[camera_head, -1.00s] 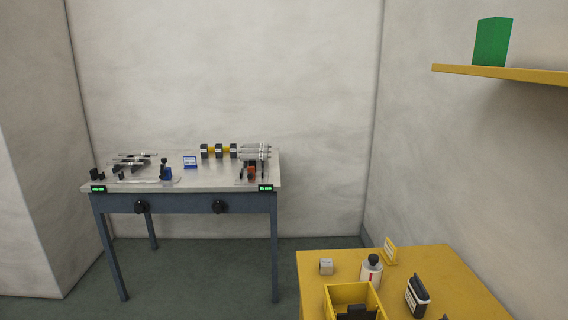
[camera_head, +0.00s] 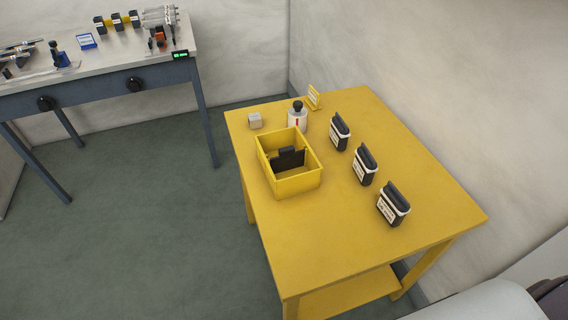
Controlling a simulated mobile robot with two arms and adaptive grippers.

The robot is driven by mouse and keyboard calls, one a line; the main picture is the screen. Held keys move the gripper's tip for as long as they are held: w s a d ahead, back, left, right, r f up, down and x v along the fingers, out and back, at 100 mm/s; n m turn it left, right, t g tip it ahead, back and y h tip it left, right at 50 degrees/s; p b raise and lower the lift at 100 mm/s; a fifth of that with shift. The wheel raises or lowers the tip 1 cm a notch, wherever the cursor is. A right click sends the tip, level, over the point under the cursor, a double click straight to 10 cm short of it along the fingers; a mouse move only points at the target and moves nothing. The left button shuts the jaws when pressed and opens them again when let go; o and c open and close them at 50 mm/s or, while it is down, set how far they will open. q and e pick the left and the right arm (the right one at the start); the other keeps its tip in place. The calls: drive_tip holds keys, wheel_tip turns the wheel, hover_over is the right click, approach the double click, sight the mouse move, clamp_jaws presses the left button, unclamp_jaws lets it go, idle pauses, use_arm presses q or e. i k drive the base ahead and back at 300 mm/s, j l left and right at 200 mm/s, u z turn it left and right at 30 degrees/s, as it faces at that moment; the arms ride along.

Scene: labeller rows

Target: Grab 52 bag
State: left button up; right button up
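Three dark bags with white label bands stand upright in a row along the right part of the yellow table (camera_head: 330,240). The far bag (camera_head: 339,132), the middle bag (camera_head: 364,165) and the near bag (camera_head: 393,204) are spaced apart. The print on their labels is too small to read, so I cannot tell which is 52. Neither of my grippers is in view.
A yellow open bin (camera_head: 297,184) with dark items inside stands on the table's left side. Behind it are a small grey cube (camera_head: 255,121), a white bottle with a black top (camera_head: 297,118) and a yellow sign (camera_head: 314,98). A grey workbench (camera_head: 110,62) stands at the left. The table's near part is clear.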

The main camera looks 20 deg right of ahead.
sight(340, 133)
drive_tip(key=j+z, duration=0.1)
drive_tip(key=z, duration=0.9)
drive_tip(key=i+j+z, duration=0.15)
drive_tip(key=j+z, duration=0.3)
drive_tip(key=j, duration=0.3)
drive_tip(key=j+z, duration=0.45)
drive_tip(key=j, duration=0.3)
drive_tip(key=k+j+z, duration=0.1)
drive_tip(key=j+z, duration=0.35)
drive_tip(key=j, duration=0.3)
drive_tip(key=k+j, duration=0.1)
drive_tip(key=j, duration=0.3)
drive_tip(key=k+j, duration=0.1)
drive_tip(key=j, duration=0.3)
drive_tip(key=k+j, duration=0.1)
drive_tip(key=j, duration=0.3)
drive_tip(key=k+j, duration=0.1)
drive_tip(key=j, duration=0.35)
drive_tip(key=k+j+z, duration=0.1)
drive_tip(key=j, duration=0.3)
